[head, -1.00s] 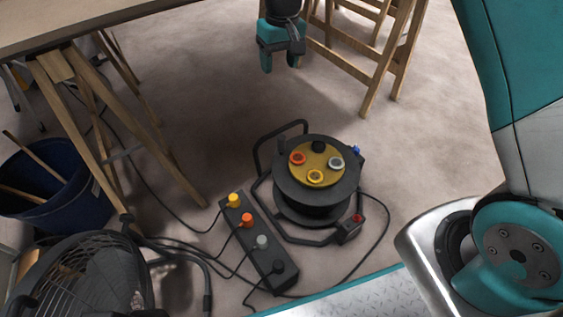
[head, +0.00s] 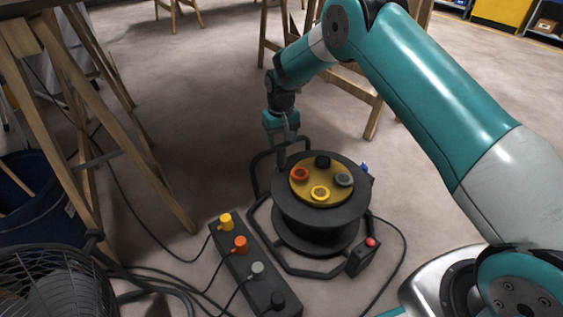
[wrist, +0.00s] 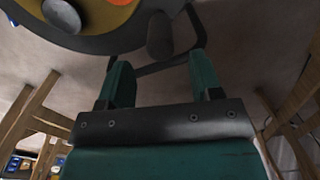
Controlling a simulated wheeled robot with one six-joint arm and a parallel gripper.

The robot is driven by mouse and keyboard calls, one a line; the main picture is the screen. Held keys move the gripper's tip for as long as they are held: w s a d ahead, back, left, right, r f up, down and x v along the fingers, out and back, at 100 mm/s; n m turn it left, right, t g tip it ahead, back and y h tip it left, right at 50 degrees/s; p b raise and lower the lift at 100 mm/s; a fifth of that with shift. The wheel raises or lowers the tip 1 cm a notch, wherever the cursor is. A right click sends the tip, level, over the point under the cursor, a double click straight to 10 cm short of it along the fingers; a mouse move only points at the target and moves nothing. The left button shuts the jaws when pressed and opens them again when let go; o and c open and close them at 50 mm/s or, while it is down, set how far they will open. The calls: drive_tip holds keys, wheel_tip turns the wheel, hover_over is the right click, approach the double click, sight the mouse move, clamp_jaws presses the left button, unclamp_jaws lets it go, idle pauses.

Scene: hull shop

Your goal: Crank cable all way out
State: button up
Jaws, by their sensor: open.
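The black cable reel (head: 318,225) stands on the floor with a yellow disc face bearing several round sockets (head: 320,193). Its dark crank knob (wrist: 160,38) stands up from the reel's edge in the wrist view, roughly in line with the gap between my fingers. My gripper (head: 282,145) is open, pointing down at the reel's back left edge; the wrist view shows its teal fingers (wrist: 160,62) apart. I cannot tell whether they touch the knob. A black cable (head: 404,250) leaves the reel's right side and curves round on the floor.
A power strip (head: 252,262) with several coloured plugs lies left of the reel. A black fan (head: 50,290), a blue bucket (head: 35,215) and trestle legs (head: 95,110) crowd the left. Wooden trestles (head: 375,115) stand behind; the floor between is open.

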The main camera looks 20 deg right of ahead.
sight(281, 148)
wheel_tip(281, 148, down, 7)
drive_tip(key=b, duration=0.2)
drive_tip(key=shift+r+b, duration=0.1)
drive_tip(key=shift+b, duration=0.2)
clamp_jaws()
